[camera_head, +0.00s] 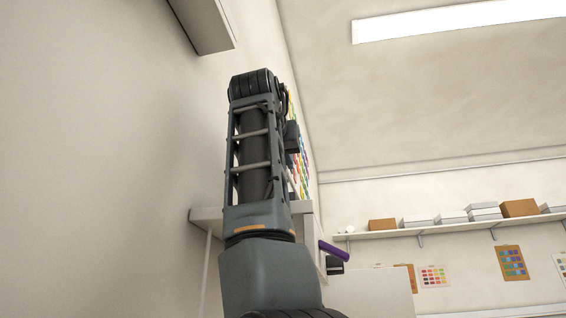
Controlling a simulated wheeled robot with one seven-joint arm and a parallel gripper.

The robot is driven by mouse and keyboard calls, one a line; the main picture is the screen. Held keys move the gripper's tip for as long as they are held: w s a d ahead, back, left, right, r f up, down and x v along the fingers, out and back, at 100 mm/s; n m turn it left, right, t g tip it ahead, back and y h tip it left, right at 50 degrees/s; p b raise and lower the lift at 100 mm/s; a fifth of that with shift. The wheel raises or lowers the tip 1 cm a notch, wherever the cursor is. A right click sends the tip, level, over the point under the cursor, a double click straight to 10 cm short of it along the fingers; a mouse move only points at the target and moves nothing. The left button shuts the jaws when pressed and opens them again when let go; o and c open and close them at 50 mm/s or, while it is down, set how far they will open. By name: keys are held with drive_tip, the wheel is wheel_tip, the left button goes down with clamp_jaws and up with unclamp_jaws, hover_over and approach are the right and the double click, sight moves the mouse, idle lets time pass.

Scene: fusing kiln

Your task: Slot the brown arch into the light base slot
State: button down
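Neither the brown arch nor the light base with its slot is in view. My arm rises through the middle of the head view and hides part of what is behind it. My gripper does not show, so its state and what it may hold are not visible.
A white wall shelf (452,229) with boxes runs along the right. A pale ledge or cabinet edge (207,214) lies behind my arm, and a purple rod-like thing (333,251) is just right of it. A grey box-like fixture (206,22) hangs at upper left.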

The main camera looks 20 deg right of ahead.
drive_tip(key=shift+f, duration=2)
idle(6.0)
